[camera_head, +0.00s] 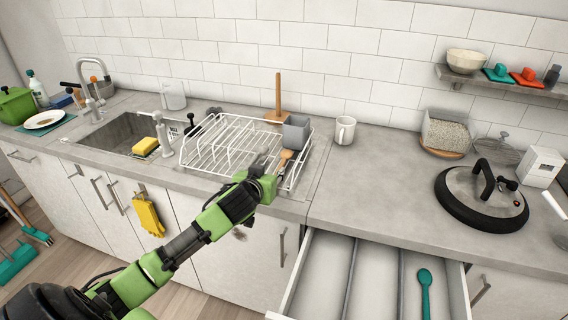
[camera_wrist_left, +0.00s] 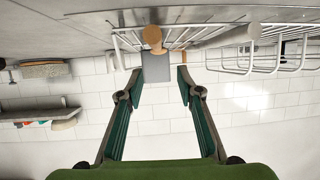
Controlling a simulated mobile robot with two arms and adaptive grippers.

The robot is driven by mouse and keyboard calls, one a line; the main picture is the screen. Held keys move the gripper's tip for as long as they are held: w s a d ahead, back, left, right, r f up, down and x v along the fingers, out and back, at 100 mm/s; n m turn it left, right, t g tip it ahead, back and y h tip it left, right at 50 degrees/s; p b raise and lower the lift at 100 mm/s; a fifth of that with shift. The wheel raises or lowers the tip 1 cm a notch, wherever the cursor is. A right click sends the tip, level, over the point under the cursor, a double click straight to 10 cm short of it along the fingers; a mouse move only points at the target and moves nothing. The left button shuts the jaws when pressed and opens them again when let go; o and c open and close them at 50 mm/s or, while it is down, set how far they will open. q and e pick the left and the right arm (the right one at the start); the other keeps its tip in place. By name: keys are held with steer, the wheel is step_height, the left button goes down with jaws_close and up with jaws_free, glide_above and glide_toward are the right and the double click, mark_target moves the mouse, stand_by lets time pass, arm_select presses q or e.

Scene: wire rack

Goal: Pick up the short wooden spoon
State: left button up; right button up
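The short wooden spoon (camera_head: 285,157) is at the front right of the white wire dish rack (camera_head: 222,148), close to the grey utensil cup (camera_head: 296,132). In the left wrist view the rounded wooden end of the spoon (camera_wrist_left: 153,36) shows just beyond the fingertips, in front of the grey cup (camera_wrist_left: 155,70). My left gripper (camera_head: 272,166) is at the rack's front right edge. Its fingers (camera_wrist_left: 155,84) are spread wide with nothing between them. The spoon's lower part is hard to make out. My right gripper is not in view.
A wooden upright holder (camera_head: 278,95) stands behind the rack, and a white mug (camera_head: 345,130) stands to its right. The sink (camera_head: 125,133) with a yellow sponge (camera_head: 145,146) is at left. An open drawer (camera_head: 378,280) holds a teal spoon (camera_head: 425,292).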

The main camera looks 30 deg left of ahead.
mark_target(281, 164)
arm_select(q)
steer(key=x, duration=0.4)
steer(key=shift+w+f, duration=0.15)
steer(key=shift+w, duration=0.1)
steer(key=shift+w+a+f, duration=0.1)
steer(key=shift+w+f, duration=0.1)
steer(key=shift+w, duration=0.1)
steer(key=shift+w+a+p, duration=0.15)
steer(key=shift+w+p, duration=0.15)
steer(key=shift+w, duration=0.05)
steer(key=shift+w+f, duration=0.2)
steer(key=shift+w, duration=0.15)
steer(key=p+x, duration=0.1)
steer(key=x, duration=0.2)
steer(key=shift+f, duration=0.1)
steer(key=shift+w+f, duration=0.3)
steer(key=shift+w, duration=0.15)
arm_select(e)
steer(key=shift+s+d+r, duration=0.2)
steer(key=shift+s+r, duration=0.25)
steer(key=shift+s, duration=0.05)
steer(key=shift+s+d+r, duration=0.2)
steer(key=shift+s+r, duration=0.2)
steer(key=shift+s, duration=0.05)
arm_select(q)
jaws_close()
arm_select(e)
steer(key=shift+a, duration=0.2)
